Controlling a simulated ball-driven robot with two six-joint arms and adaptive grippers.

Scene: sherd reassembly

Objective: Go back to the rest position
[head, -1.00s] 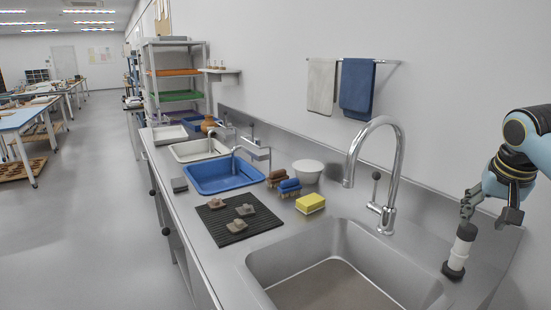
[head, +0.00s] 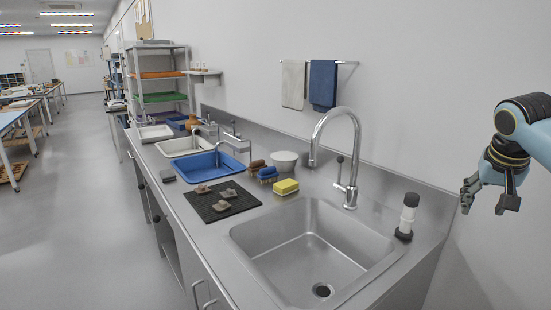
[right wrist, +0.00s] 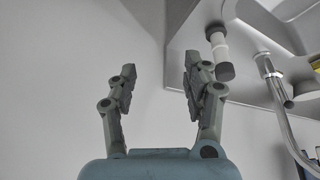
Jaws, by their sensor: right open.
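My right gripper (head: 487,200) hangs at the right of the head view, out beyond the right end of the steel counter. In the right wrist view my right gripper (right wrist: 158,85) has its two fingers apart with nothing between them. A white cylinder with black ends (head: 407,216) stands upright on the counter right of the sink, apart from the gripper. The same cylinder also shows in the right wrist view (right wrist: 219,48), beyond the fingers. My left gripper is not in view.
The sink (head: 300,245) has a tall curved faucet (head: 352,150). Left of it are a black mat (head: 215,203) with several sherds, a yellow sponge (head: 286,187), brushes, a white bowl (head: 284,160) and a blue basin (head: 205,168). A wall (head: 440,100) stands behind the counter.

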